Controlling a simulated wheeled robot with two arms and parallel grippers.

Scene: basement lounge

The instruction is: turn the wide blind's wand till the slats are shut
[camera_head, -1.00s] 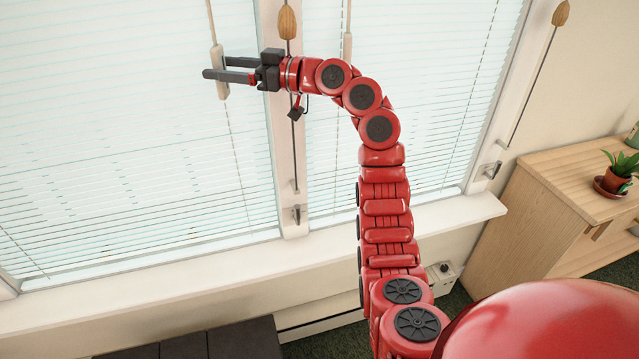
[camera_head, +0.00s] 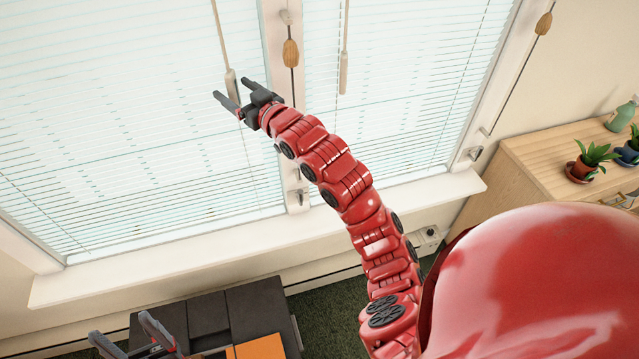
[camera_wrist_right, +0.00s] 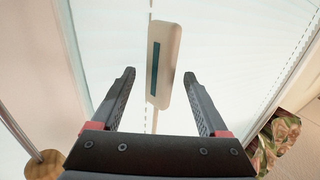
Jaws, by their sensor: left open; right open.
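The wide blind (camera_head: 110,110) covers the left window; its slats show as thin lines with pale light between them. Its wand has a long beige handle (camera_head: 231,82) hanging near the blind's right edge. My right gripper (camera_head: 233,92) is open at the handle's lower part. In the right wrist view the handle (camera_wrist_right: 163,65), with a teal stripe, shows between the two open fingers (camera_wrist_right: 158,75), with a visible gap on each side. I cannot tell its exact depth between them. My left gripper (camera_head: 119,327) is open and empty at the bottom left, low, away from the blind.
A wooden cord tassel (camera_head: 291,53) hangs just right of the wand. A narrower blind (camera_head: 410,90) with its own wand (camera_head: 344,73) is further right. The window sill (camera_head: 180,255) runs below. A wooden cabinet (camera_head: 530,160) with potted plants stands at the right.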

